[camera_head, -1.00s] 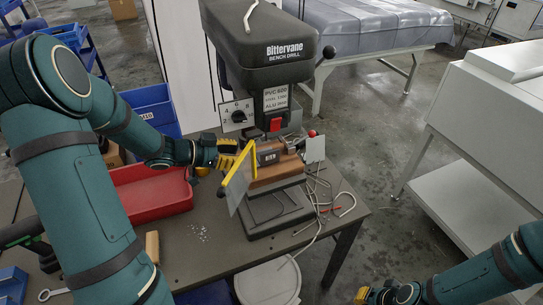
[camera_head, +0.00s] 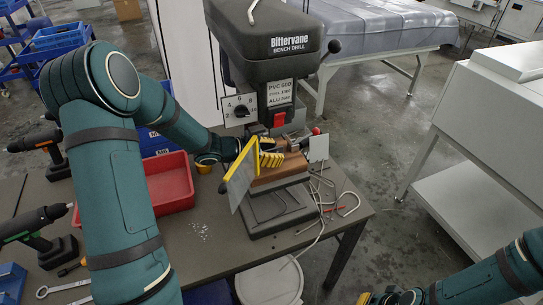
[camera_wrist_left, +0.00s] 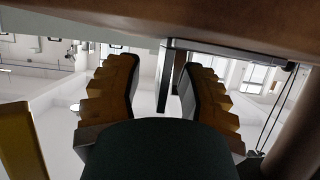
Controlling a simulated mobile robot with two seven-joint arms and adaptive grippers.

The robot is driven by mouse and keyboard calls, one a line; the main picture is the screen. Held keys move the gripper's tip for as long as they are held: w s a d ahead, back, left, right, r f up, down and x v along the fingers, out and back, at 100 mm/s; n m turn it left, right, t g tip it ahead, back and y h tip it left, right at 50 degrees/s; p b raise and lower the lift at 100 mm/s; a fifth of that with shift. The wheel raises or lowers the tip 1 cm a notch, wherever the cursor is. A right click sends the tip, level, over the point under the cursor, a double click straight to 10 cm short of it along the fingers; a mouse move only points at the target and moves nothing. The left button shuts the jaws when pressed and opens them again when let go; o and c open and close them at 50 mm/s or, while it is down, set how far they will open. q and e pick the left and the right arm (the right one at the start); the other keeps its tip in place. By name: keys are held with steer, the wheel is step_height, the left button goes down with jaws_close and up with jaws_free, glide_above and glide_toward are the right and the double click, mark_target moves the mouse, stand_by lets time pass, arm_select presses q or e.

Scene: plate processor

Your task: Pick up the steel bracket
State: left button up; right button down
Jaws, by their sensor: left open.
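My left gripper (camera_head: 271,159) reaches in from the left behind the yellow-edged guard panel (camera_head: 240,178), at the bench drill's work area. Its yellow fingers are open just over the brown block (camera_head: 281,176). In the left wrist view, a grey metal piece, apparently the steel bracket (camera_wrist_left: 174,72), stands between and beyond the open fingers (camera_wrist_left: 160,90), against the brown surface. I cannot tell whether the fingers touch it. In the head view the bracket is partly hidden by gripper and drill parts. My right gripper (camera_head: 388,298) is at the bottom edge, cut off and away from the drill.
The bench drill (camera_head: 268,45) stands over the block. A small pale plate (camera_head: 318,148) is right of it. A red tray (camera_head: 168,183) is on the table to the left, with cordless drills (camera_head: 40,230) farther left.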

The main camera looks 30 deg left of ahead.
arm_select(q)
steer(key=shift+c, duration=0.4)
jaws_close()
steer(key=shift+r, duration=0.1)
